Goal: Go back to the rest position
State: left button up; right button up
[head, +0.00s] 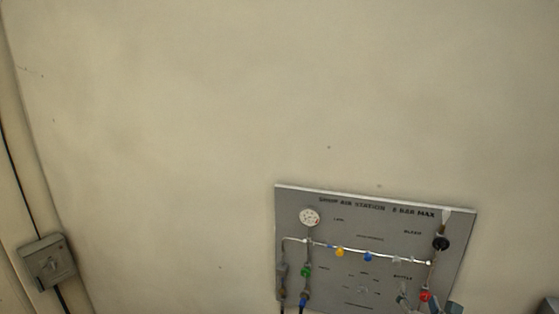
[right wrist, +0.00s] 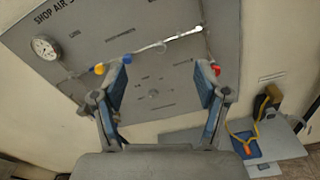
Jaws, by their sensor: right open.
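My right gripper (head: 428,304) shows at the bottom edge of the head view, in front of the lower right part of the grey air station panel (head: 385,225). In the right wrist view the gripper (right wrist: 162,80) has its two blue-padded fingers wide apart with nothing between them. The panel (right wrist: 150,45) fills the space beyond the fingers and looks tilted there. The red knob (head: 425,295) is close to the gripper in the head view; in the right wrist view it shows beside the right fingertip (right wrist: 215,69), and I cannot tell if they touch. My left gripper is not in view.
The panel carries a white gauge (head: 309,217), a yellow knob (head: 340,252), a blue knob (head: 368,257), a green knob (head: 306,271) and a black knob (head: 441,243). A grey wall box (head: 47,262) is at left. A grey shelf (right wrist: 278,142) holds a yellow-corded item. The upper wall is bare.

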jog(key=s+a+f+m+g+y, duration=0.2)
jog(key=a+f+m, duration=0.3)
jog(key=f, duration=0.6)
jog(key=s+a+f+m+g+y, duration=0.2)
jog(key=s+a+f+m+g, duration=0.15)
jog(key=a+f, duration=0.45)
jog(key=s+f+m+g+y, duration=0.1)
jog(key=s+f+m+g, duration=0.7)
jog(key=s+f+m, duration=1.35)
jog(key=s+f+n+b, duration=0.3)
jog(key=f+b, duration=0.2)
jog(key=f, duration=2.8)
pick_arm(q)
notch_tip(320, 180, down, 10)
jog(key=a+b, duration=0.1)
jog(key=b, duration=0.3)
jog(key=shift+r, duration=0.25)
pick_arm(e)
jog(key=s+d+f+g, duration=0.1)
jog(key=s+d+f, duration=0.1)
jog(key=s+f, duration=0.7)
jog(key=s+d+f+g, duration=0.1)
jog(key=s+f, duration=0.8)
jog(key=f, duration=0.3)
jog(key=shift+d+n, duration=0.3)
jog(key=shift+d, duration=0.1)
